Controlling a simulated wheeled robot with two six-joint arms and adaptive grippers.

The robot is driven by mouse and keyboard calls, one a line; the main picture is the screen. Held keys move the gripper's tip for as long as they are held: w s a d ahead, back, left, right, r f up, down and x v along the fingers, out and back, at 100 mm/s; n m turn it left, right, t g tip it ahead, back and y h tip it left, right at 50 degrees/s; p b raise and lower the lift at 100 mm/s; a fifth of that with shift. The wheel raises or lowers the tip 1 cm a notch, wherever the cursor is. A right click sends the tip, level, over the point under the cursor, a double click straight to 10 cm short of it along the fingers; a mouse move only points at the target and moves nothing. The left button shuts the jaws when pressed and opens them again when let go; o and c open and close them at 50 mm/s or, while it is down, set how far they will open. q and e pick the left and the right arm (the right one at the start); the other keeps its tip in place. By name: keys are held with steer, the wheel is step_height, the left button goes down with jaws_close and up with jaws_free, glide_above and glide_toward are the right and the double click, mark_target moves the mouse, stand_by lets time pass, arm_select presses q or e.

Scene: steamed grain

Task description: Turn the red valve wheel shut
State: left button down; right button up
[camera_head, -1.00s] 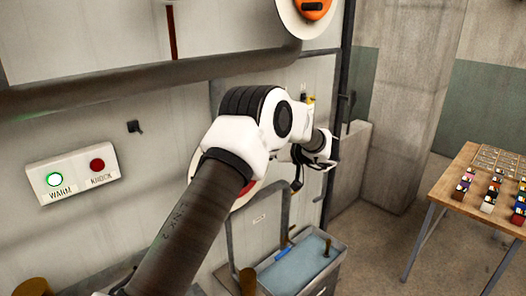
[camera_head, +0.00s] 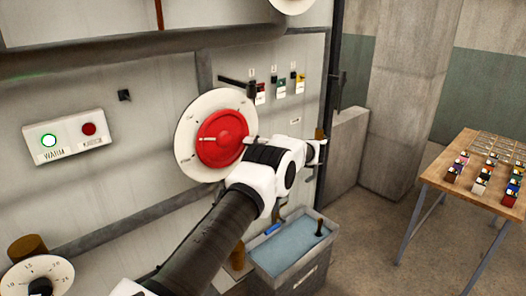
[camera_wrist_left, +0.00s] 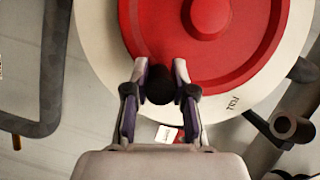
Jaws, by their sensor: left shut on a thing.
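The red valve wheel (camera_head: 222,138) is mounted on a round white plate (camera_head: 189,112) on the pale wall panel. A pale mark shows on the left of its face. In the left wrist view the red wheel (camera_wrist_left: 255,40) fills the top, with its round hub (camera_wrist_left: 207,15) right of centre. My left gripper (camera_wrist_left: 160,76) is shut on the wheel's dark round knob (camera_wrist_left: 159,86), which sits between the two fingers near the rim. In the head view my arm comes up from below, beside the wheel's lower right, and its fingertips are hard to make out. My right gripper is not in view.
A button box (camera_head: 68,139) with a green and a red light is left of the wheel. A dial (camera_head: 38,278) is at lower left. A water-filled basin (camera_head: 290,249) stands below the arm. Small tagged switches are above right. A wooden table (camera_head: 450,190) stands far right.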

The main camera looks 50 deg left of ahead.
arm_select(q)
steer(key=shift+s+f+m+b, duration=0.35)
steer(key=shift+f+m+b, duration=0.2)
steer(key=shift+f+m, duration=0.3)
steer(key=shift+s+a+f+m+g+y+b, duration=0.1)
steer(key=shift+s+f+m+g+y+b, duration=0.4)
steer(key=shift+m, duration=0.95)
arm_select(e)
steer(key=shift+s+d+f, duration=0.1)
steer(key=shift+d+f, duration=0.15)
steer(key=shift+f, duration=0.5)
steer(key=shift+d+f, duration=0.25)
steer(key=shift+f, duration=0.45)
arm_select(q)
steer(key=shift+s+f+y, duration=0.2)
steer(key=shift+f+y, duration=0.05)
steer(key=shift+y, duration=0.15)
steer(key=c, duration=1)
jaws_free()
steer(key=shift+c, duration=0.2)
steer(key=shift+o, duration=0.3)
steer(key=shift+s, duration=0.1)
glide_toward(237, 152)
steer(key=v, duration=0.6)
steer(key=shift+s+r, duration=0.1)
